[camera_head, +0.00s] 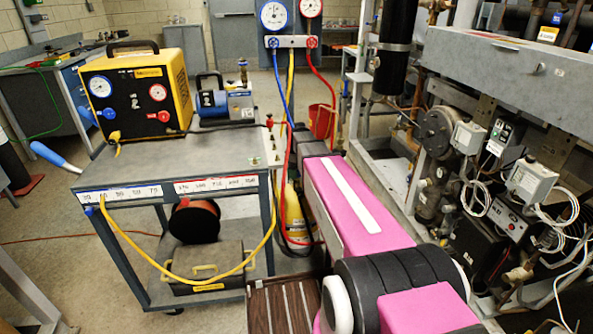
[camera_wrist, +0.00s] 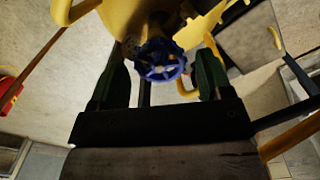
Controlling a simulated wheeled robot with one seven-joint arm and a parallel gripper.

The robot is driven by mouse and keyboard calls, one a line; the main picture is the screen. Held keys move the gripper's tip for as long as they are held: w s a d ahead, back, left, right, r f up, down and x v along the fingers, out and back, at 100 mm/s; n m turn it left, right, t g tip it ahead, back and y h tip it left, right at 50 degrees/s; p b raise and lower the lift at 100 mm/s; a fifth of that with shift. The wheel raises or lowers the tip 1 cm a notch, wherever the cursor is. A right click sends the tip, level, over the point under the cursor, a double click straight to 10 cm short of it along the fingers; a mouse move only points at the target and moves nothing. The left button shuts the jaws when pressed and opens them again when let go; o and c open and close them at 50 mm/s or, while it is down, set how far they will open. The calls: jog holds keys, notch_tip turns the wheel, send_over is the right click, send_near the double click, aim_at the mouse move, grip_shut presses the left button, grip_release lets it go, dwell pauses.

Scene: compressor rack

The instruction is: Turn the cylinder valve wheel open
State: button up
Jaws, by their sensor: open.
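The blue valve wheel (camera_wrist: 150,70) shows in the wrist view, on top of the yellow cylinder (camera_wrist: 135,18). My gripper (camera_wrist: 163,72) is open, with one dark green finger to the left of the wheel and the other to its right. Gaps show between the wheel and both fingers, and I see no contact. How far the wheel lies beyond the fingertips is hard to tell. The wheel and my gripper are hidden there.
A grey cart (camera_head: 180,158) at the left carries a yellow recovery machine (camera_head: 136,92) and a blue pump (camera_head: 226,102). Gauges (camera_head: 274,15) hang above with blue, yellow and red hoses running down near the cylinder. The compressor rack (camera_head: 510,75) fills the right side.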

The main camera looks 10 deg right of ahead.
jog(key=m, duration=0.5)
jog(key=shift+m, duration=0.3)
jog(key=m, duration=0.5)
jog(key=c, duration=0.7)
